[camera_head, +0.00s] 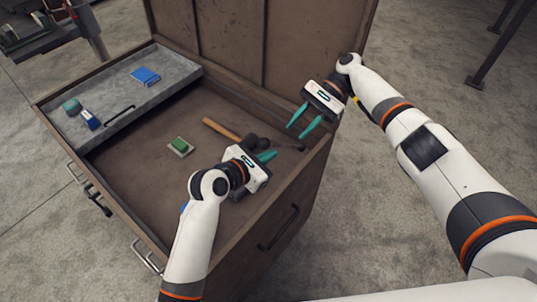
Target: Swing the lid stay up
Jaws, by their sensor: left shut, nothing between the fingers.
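The brown chest (300,190) stands open with its lid (230,40) raised at the back. A thin dark bar (288,146), which looks like the lid stay, lies low along the inside of the chest's right side; its ends are hard to make out. My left gripper (267,156) is inside the chest with its green fingers together and empty, just in front of the bar; I cannot tell whether they touch. My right gripper (304,123) is above the chest's right rear corner, close to the lid, with its green fingers apart and nothing between them.
A grey tray (120,85) at the chest's left holds a blue block (145,76), a green roll (71,106) and a small blue item (89,120). A wooden-handled hammer (221,129) and a green-topped block (180,145) lie on the chest floor.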

